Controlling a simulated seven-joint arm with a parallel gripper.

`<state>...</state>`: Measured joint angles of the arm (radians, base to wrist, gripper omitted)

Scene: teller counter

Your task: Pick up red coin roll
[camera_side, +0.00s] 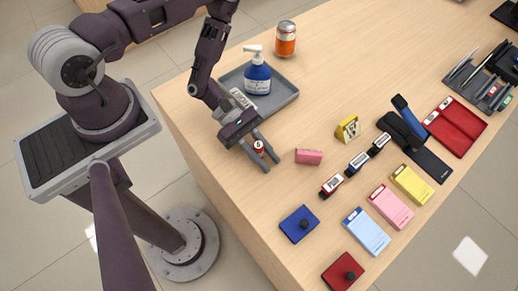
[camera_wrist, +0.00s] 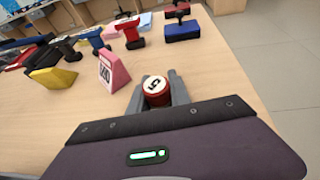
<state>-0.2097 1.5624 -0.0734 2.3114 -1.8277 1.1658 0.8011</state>
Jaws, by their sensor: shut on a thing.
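The red coin roll (camera_side: 259,147) is a small red cylinder with a white end marked with a dark figure. It stands between the two fingers of my gripper (camera_side: 264,151) near the left edge of the counter. In the wrist view the coin roll (camera_wrist: 156,90) sits between the grey fingers of my gripper (camera_wrist: 158,92), with its marked end facing up. My gripper is shut on it. The fingers hide its sides, and I cannot tell whether its bottom touches the counter.
Stamps, a blue ink pad (camera_side: 299,224) and coloured pads stand further right.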

